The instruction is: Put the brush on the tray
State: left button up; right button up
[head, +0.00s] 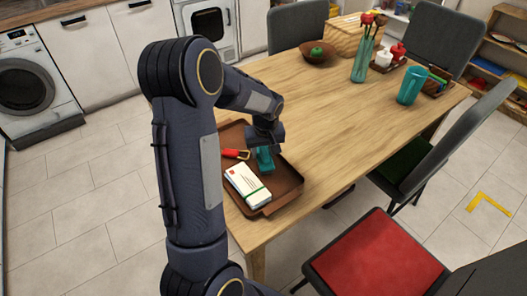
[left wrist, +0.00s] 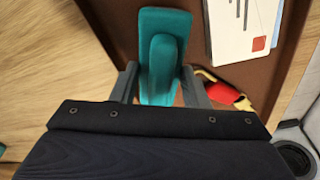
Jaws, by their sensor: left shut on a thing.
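The teal brush (head: 264,160) is between the fingers of my left gripper (head: 262,147), over the brown tray (head: 287,191) at the near left end of the table. In the left wrist view the brush (left wrist: 163,45) lies lengthwise between the two grey fingers of the left gripper (left wrist: 160,88), which is shut on it. The tray's brown floor (left wrist: 196,58) shows beneath and beside the brush. I cannot tell whether the brush touches the tray. My right gripper is in neither view.
On the tray are a stack of white envelopes (head: 247,184) with a green band and a red item with a yellow clip (head: 236,154). The wooden table (head: 330,120) is clear in the middle. A teal cup (head: 411,86), a vase (head: 362,60) and a bowl (head: 317,53) stand farther back.

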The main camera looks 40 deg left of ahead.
pick_arm(q)
jog(key=shift+f, duration=0.1)
jog(key=o, duration=0.5)
jog(key=shift+f, duration=0.1)
jog(key=o, duration=0.4)
jog(key=shift+o, duration=0.2)
